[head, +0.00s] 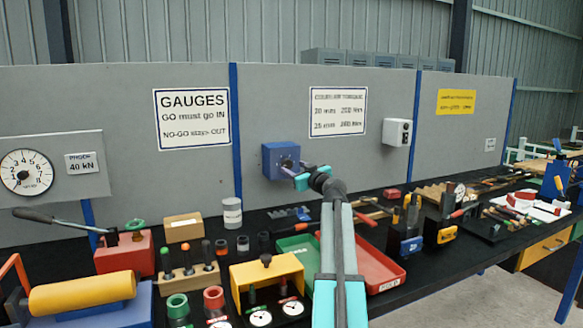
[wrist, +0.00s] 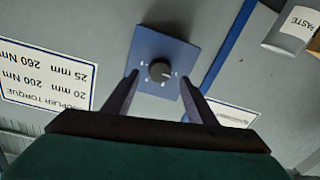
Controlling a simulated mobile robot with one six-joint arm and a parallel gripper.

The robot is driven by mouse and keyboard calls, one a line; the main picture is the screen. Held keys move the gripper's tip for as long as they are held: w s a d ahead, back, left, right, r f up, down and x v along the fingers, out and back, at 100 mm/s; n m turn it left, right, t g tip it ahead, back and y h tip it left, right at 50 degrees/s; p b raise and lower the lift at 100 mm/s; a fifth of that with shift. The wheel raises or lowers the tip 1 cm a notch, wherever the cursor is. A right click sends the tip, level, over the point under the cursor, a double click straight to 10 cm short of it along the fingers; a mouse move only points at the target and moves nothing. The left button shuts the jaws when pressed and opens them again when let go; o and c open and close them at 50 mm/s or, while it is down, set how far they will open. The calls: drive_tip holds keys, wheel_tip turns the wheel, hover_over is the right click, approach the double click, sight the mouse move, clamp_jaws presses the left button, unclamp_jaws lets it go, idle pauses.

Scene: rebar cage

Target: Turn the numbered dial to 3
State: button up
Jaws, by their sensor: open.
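The numbered dial is a round dark knob (wrist: 160,71) on a square blue plate (wrist: 146,54), with small pale marks around it that are too small to read. In the head view it is on the front of a blue box (head: 272,153) fixed to the grey panel. My gripper (wrist: 158,77) is open, its two dark fingers reaching toward the knob, one on each side, with gaps showing between fingers and knob. In the head view my gripper (head: 303,172) is at the box's front and partly hides the dial. I cannot tell which number the dial points to.
A gauges sign (head: 193,118) and a torque sign (head: 338,110) flank the box. A white box (head: 397,132) is on the panel to the right. Below, the black bench (head: 440,255) is crowded with a red tray (head: 385,275), a paste can (head: 232,211) and tools.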

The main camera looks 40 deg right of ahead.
sight(289, 165)
drive_tip(key=shift+x, duration=1.85)
drive_tip(key=c, duration=1)
drive_tip(key=shift+c, duration=0.2)
